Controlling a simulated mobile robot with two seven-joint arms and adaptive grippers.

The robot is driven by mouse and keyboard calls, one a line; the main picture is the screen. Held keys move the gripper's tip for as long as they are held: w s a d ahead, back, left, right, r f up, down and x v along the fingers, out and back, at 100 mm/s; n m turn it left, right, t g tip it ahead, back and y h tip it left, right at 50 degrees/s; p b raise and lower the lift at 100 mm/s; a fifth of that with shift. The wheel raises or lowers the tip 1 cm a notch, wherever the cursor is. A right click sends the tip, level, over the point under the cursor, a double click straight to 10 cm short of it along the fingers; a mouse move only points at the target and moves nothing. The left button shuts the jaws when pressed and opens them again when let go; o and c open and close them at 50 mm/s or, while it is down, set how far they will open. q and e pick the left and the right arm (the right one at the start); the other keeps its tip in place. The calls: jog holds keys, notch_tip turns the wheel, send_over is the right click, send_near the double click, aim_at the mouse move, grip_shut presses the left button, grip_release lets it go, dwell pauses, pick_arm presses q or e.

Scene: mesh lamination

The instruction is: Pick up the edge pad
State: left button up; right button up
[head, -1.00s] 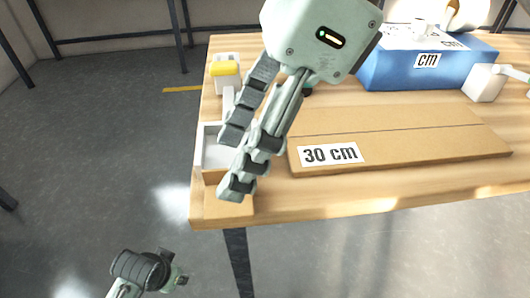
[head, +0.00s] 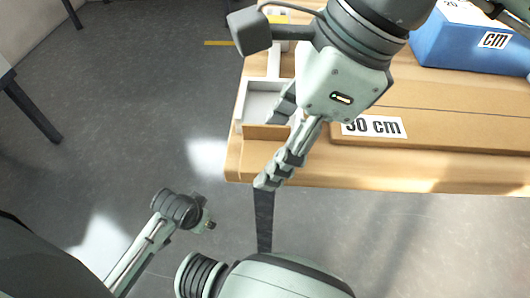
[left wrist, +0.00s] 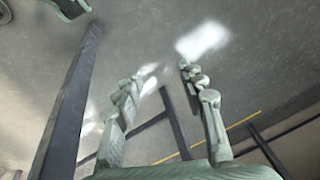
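A small tan piece (head: 265,132), which looks like the edge pad, is at the front of a white tray (head: 263,101) near the table's front left corner. My right gripper (head: 270,150) reaches down over this corner in the head view, its fingers apart, one by the tray and one lower by the table's front edge. The tan piece shows just left of the fingers. I cannot tell whether they touch it. My left gripper (left wrist: 161,72) is open and empty over the floor in the left wrist view.
A long brown board (head: 450,128) with a "30 cm" label (head: 375,126) lies right of my right gripper. A blue box (head: 470,45) stands behind it. The wooden table (head: 400,170) ends at the front and left, with open grey floor (head: 130,120) beyond.

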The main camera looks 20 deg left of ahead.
jog(key=c, duration=0.7)
jog(key=shift+o, duration=0.2)
